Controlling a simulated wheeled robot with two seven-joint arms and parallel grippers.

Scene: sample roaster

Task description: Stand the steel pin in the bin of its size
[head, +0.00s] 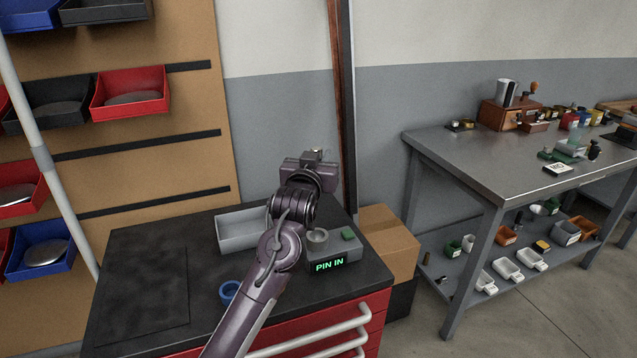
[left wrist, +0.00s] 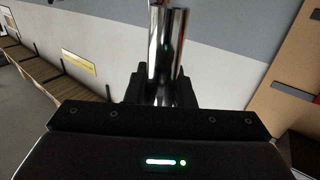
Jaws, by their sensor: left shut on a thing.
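My left gripper (head: 317,158) is raised above the back of the black-topped cabinet. In the left wrist view it is shut on the steel pin (left wrist: 167,55), a shiny cylinder that stands up between the dark fingers. In the head view the gripper mostly hides the pin. Small bins of several colours, such as an orange one (head: 506,235) and a white one (head: 507,269), stand on the right table's lower shelf. Their size marks are too small to read. My right gripper is not in view.
On the cabinet (head: 135,290) are a grey tray (head: 232,234), a blue ring (head: 229,291) and a grey device (head: 335,258) reading "PIN IN". A cardboard box (head: 389,240) stands behind it. Red, blue and black bins hang on the left board. The right table (head: 470,160) carries several small items.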

